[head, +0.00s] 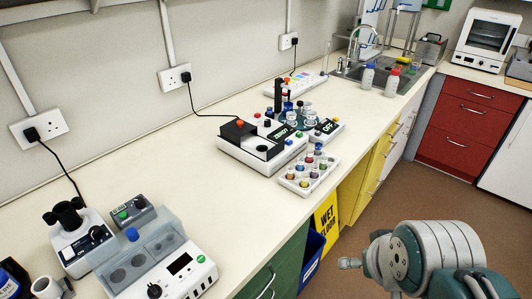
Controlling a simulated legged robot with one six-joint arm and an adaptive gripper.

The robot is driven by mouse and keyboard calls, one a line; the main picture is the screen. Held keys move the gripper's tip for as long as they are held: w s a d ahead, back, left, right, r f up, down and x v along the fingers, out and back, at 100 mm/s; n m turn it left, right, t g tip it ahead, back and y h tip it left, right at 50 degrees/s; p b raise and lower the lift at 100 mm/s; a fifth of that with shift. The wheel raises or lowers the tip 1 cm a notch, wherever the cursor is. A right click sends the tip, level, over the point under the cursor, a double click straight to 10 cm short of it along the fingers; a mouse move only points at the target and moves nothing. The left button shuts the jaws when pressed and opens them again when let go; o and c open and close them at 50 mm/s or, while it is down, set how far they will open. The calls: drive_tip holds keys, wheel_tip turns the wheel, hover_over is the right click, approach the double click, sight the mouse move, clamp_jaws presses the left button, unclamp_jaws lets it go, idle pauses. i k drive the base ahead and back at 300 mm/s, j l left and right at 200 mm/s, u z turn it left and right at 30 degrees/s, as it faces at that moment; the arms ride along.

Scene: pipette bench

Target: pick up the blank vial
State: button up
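A white vial rack (309,176) stands near the front edge of the bench, with several small vials with coloured caps in it. Their labels are too small to read, so I cannot tell which is the blank vial. My arm is at the bottom right, over the floor and away from the bench. A small part that looks like the end of my gripper (350,263) sticks out left of the arm's round joint. The rest of it is hidden, and nothing is seen held. It is well apart from the rack, nearer to me and lower right in the picture.
A white instrument (262,148) stands just behind and left of the rack. Other devices (160,265) fill the near left bench. Bare benchtop (160,180) lies between. A yellow wet-floor sign (326,222) and a blue bin (312,255) stand below the bench front.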

sight(318, 148)
drive_tip(key=i+l+u, duration=0.1)
drive_tip(key=u, duration=0.25)
drive_tip(key=i+l+u, duration=0.1)
drive_tip(key=u, duration=0.25)
drive_tip(key=i+l+u, duration=0.15)
drive_tip(key=l, duration=0.2)
drive_tip(key=i+l+u, duration=0.15)
drive_tip(key=l, duration=0.25)
drive_tip(key=l+u, duration=0.1)
drive_tip(key=l, duration=0.25)
drive_tip(key=i+l, duration=0.1)
drive_tip(key=l, duration=0.35)
drive_tip(key=i+l, duration=0.15)
drive_tip(key=l, duration=0.35)
drive_tip(key=i+l+u, duration=0.1)
drive_tip(key=l, duration=0.35)
